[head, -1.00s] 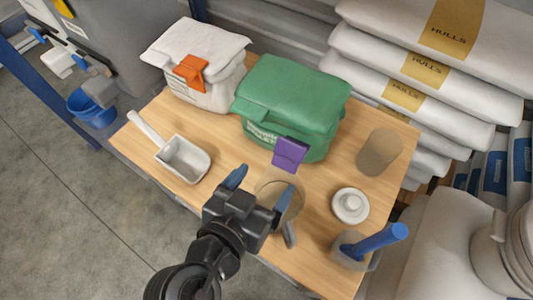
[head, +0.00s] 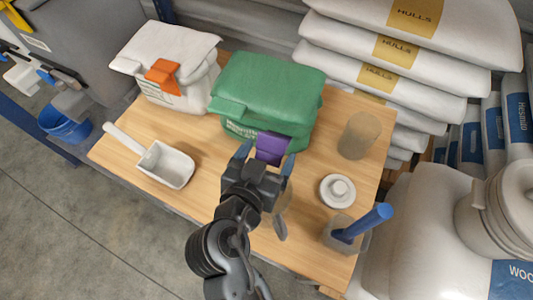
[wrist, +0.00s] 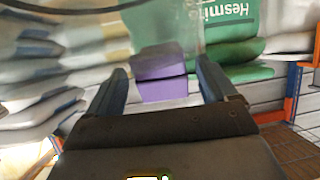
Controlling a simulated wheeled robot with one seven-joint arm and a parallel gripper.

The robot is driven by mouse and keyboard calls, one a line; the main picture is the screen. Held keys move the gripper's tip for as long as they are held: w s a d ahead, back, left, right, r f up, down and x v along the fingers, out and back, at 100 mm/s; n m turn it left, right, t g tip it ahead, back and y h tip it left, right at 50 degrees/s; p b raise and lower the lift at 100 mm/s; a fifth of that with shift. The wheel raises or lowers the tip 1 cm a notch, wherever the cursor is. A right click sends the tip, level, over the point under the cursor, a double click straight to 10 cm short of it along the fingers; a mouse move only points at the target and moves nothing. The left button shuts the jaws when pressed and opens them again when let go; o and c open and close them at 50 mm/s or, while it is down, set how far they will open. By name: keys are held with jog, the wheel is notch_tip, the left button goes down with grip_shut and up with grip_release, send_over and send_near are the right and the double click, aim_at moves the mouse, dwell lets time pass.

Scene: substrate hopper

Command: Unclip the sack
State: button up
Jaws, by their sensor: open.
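A green sack (head: 265,95) stands on the wooden table with its top folded over. A purple clip (head: 271,147) sits on the front edge of its fold. A white sack (head: 172,62) with an orange clip (head: 162,73) stands to its left. My gripper (head: 268,160) is open in front of the green sack, its blue fingertips either side of the purple clip in the head view. In the wrist view the purple clip (wrist: 163,90) shows between the open fingers (wrist: 162,88), with green sack (wrist: 242,50) behind. Whether the fingers touch the clip I cannot tell.
A white scoop (head: 165,163) lies at the table's left. A brown cylinder (head: 359,135), a white lidded item (head: 337,190) and a clear jug (head: 342,232) with a blue handle stand at right. A clear round item beside my gripper is partly hidden.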

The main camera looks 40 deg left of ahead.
jog(key=shift+c, duration=0.3)
jog(key=c, duration=1.4)
jog(key=f+b, duration=0.1)
jog(key=b, duration=0.1)
jog(key=shift+b, duration=0.4)
jog(key=shift+s+t+b, duration=0.15)
jog(key=shift+t+b, duration=0.25)
jog(key=shift+b, duration=0.3)
jog(key=shift+r, duration=0.15)
jog(key=o, duration=1.5)
jog(key=shift+c, duration=0.2)
jog(key=shift+d, duration=0.1)
